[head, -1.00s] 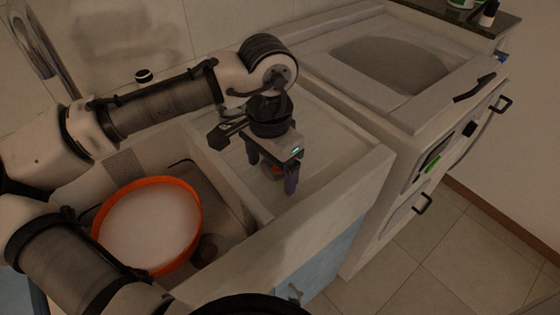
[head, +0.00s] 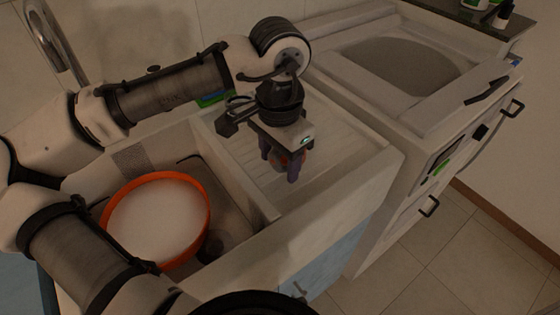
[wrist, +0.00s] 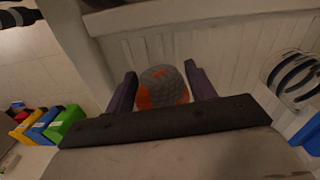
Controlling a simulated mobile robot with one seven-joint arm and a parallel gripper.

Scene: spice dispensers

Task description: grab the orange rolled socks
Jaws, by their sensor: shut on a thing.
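The rolled socks (wrist: 161,87) show in the wrist view as a round grey bundle with orange patches, between the two fingers. My gripper (wrist: 162,88) is shut on them. In the head view my gripper (head: 281,170) points down over the ribbed drainboard beside the sink, and a small orange and dark part of the socks (head: 284,158) shows between the fingers. The rest of the socks is hidden by the gripper there. I cannot tell whether the socks touch the drainboard.
The sink basin (head: 238,200) at left holds a large orange-rimmed round bowl (head: 206,222). The drainboard (head: 335,150) has a raised front rim. A white appliance with a recessed top (head: 405,65) stands at the right. Several coloured boxes (wrist: 45,125) show in the wrist view.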

